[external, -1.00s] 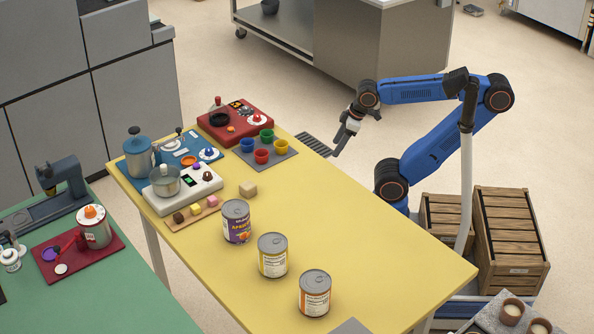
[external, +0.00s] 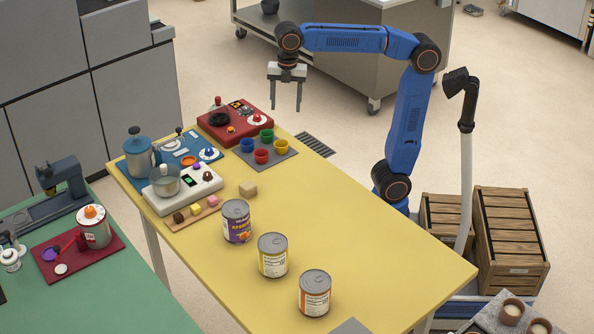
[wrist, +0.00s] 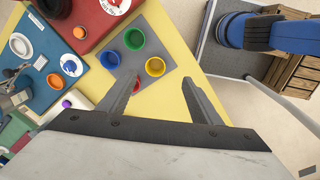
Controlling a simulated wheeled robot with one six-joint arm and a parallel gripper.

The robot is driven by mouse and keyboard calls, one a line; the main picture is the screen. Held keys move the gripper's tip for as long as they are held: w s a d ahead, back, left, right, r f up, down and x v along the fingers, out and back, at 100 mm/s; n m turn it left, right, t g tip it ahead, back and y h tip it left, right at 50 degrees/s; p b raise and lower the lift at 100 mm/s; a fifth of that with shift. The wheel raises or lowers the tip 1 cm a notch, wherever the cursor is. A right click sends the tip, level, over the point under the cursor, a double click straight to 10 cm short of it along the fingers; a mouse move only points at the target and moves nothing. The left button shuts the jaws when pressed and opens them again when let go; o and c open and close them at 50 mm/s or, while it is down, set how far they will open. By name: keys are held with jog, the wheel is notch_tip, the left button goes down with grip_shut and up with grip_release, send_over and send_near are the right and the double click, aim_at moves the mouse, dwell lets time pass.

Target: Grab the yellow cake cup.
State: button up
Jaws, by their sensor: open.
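The yellow cake cup (external: 279,147) stands on a grey mat (external: 283,155) at the yellow table's far right edge. A green cup (external: 267,135), a blue cup (external: 247,145) and a red cup (external: 261,156) share the mat. My gripper (external: 286,106) hangs above the table's far end, pointing down, open and empty. In the wrist view, the yellow cup (wrist: 155,66) lies just beyond the gap between the fingertips (wrist: 158,80). The left finger partly hides the red cup (wrist: 136,88) there.
A red board (external: 228,124) with a pan lies behind the mat, and a blue board (external: 182,158) and white appliance (external: 190,191) stand left. The table's right side is clear.

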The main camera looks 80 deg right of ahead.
aim_at(281, 142)
jog(key=f, duration=0.5)
jog(key=w+a+f+n, duration=0.1)
jog(key=f, duration=0.4)
jog(key=a+f+n, duration=0.1)
jog(key=f, duration=0.4)
jog(key=shift+w+a+f+g, duration=0.2)
jog(key=shift+w+g, duration=0.1)
jog(key=c, duration=1)
